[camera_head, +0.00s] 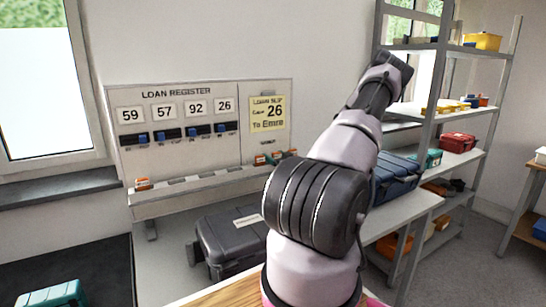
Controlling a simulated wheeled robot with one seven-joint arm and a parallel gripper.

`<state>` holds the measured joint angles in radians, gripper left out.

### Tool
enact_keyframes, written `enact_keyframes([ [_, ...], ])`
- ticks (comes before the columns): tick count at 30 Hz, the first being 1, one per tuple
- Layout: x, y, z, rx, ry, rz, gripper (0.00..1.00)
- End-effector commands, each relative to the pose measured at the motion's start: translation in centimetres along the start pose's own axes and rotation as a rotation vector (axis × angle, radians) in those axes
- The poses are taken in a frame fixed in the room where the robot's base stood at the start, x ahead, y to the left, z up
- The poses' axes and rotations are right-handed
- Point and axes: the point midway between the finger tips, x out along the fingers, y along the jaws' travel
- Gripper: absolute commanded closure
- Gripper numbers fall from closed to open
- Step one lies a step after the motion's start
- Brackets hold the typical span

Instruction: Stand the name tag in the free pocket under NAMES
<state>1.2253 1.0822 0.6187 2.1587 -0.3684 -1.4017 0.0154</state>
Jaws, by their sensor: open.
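The grey board (200,93) headed LOAN REGISTER carries number cards 59, 57, 92 and 26, with small blue pieces below them. A yellow slip (267,113) at its right reads 26 and "To" a name that looks like Emine. A ledge (205,196) runs along the board's foot. A small orange-and-white tag (142,183) stands at its left end, and several coloured tags (275,158) are at its right. I cannot read their names, a NAMES label, or tell which pocket is free. My gripper (398,66) is at the arm's far end, upper right, away from the ledge; its fingers are indistinct.
A dark case (232,240) lies below the ledge. A blue case (394,180) sits on a bench to the right, partly behind my arm. A metal shelf rack (432,75) stands close behind my gripper. Open floor (480,255) shows at the right.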

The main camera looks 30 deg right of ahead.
Motion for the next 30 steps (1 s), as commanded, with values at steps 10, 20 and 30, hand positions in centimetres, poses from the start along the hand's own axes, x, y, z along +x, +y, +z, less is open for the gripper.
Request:
enact_keyframes([
  [10, -7.4, 0.1, 0.0, 0.002, -0.001, 0.003, 0.21],
  [20, -10.4, -0.3, 0.0, -0.007, -0.022, -0.009, 0.21],
  [30, -7.5, -3.4, -1.7, -0.122, -0.427, -0.058, 0.21],
])
